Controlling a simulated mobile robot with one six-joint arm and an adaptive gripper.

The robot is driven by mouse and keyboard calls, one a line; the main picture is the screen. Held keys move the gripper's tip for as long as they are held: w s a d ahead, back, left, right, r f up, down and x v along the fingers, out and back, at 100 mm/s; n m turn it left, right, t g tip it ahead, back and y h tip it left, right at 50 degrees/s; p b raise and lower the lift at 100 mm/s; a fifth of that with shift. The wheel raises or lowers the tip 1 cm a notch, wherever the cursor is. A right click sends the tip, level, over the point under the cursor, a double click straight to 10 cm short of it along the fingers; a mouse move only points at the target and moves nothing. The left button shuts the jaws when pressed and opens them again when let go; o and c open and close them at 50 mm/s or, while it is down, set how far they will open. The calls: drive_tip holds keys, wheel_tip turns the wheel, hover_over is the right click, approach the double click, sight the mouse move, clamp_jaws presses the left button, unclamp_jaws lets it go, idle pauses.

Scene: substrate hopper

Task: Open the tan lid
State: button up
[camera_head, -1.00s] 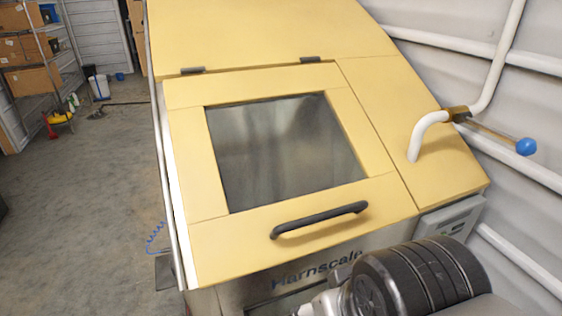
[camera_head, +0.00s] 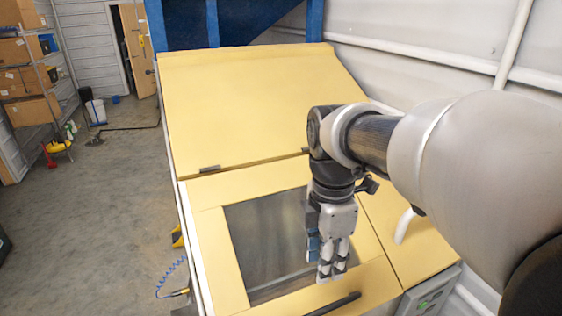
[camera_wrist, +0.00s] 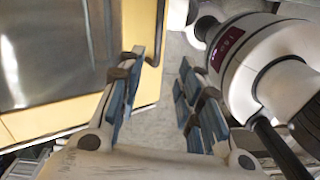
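The tan lid (camera_head: 233,283) is a sloping framed panel with a grey window (camera_head: 265,240), lying closed on the machine. Its dark bar handle (camera_head: 335,304) runs along the lower edge and is partly cut off by the bottom of the head view. My gripper (camera_head: 332,272) points down over the lower right of the window, a little above the handle in the picture. In the wrist view my gripper (camera_wrist: 160,62) has its blue-padded fingers apart, with grey floor showing between them. The lid's frame (camera_wrist: 147,30) and window lie left of the fingers there. I cannot make out the handle clearly there.
A fixed tan panel (camera_head: 240,105) lies above the lid, joined by dark hinges (camera_head: 210,169). A white bent pipe (camera_head: 404,225) rises at the lid's right. A blue structure (camera_head: 235,22) stands behind. Open floor (camera_head: 90,220) lies to the left.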

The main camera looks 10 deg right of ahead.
sight(320, 310)
drive_tip(key=shift+n, duration=0.8)
drive_tip(key=f+b, duration=0.1)
drive_tip(key=f, duration=1.5)
drive_tip(key=shift+w+d+b, duration=0.1)
drive_tip(key=shift+d+b, duration=0.1)
drive_tip(key=shift+b, duration=0.15)
drive_tip(key=shift+c, duration=0.2)
clamp_jaws()
